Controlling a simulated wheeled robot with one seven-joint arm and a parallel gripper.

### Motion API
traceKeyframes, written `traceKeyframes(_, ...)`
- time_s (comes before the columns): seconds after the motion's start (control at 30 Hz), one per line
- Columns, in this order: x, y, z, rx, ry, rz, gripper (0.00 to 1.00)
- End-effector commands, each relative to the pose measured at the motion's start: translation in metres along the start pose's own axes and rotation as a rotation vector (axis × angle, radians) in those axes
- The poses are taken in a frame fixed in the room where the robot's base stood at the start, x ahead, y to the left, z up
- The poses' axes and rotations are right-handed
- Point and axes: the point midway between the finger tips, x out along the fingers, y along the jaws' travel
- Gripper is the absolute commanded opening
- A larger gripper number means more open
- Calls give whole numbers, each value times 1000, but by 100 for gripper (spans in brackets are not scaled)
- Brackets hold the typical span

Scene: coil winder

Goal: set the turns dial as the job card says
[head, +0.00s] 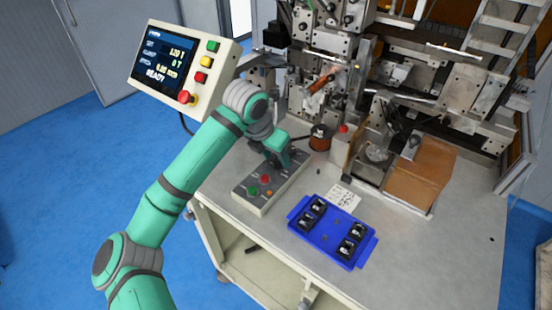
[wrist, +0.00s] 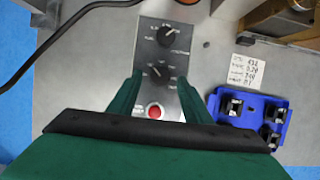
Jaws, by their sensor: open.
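The grey control box (head: 262,190) stands on the bench; my gripper (head: 280,152) is over its far part. In the wrist view, the box plate (wrist: 181,58) carries an upper black dial (wrist: 166,37), its pointer toward the upper right, and a lower black dial (wrist: 157,73), its pointer toward the upper left. Their labels are too small to tell which is the turns dial. My gripper (wrist: 160,81) is open, its fingers on either side of the lower dial, with no contact visible. The job card (wrist: 242,71), also in the head view (head: 343,196), has handwriting too blurred to read surely.
A blue tray (head: 319,248) with several black parts lies right of the box. The coil winder (head: 330,60) stands behind. A screen panel (head: 185,68) showing READY is at the upper left. A red button (wrist: 154,111) is below the lower dial. Bare bench lies at front right.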

Motion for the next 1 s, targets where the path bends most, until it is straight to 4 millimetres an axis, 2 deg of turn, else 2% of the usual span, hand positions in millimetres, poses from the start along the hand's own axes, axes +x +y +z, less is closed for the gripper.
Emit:
traceKeyframes(0.2, 16, 0, -1, -1, 1, 0, 45)
traceKeyframes(0.5, 17, 0, 0, 0, 0, 0, 45)
traceKeyframes(0.67, 17, 1, -1, -2, 0, 0, 6)
traceKeyframes(0.7, 16, 1, -1, -3, 0, 0, 4)
traceKeyframes(1.0, 16, 2, -2, 5, 1, -3, 4)
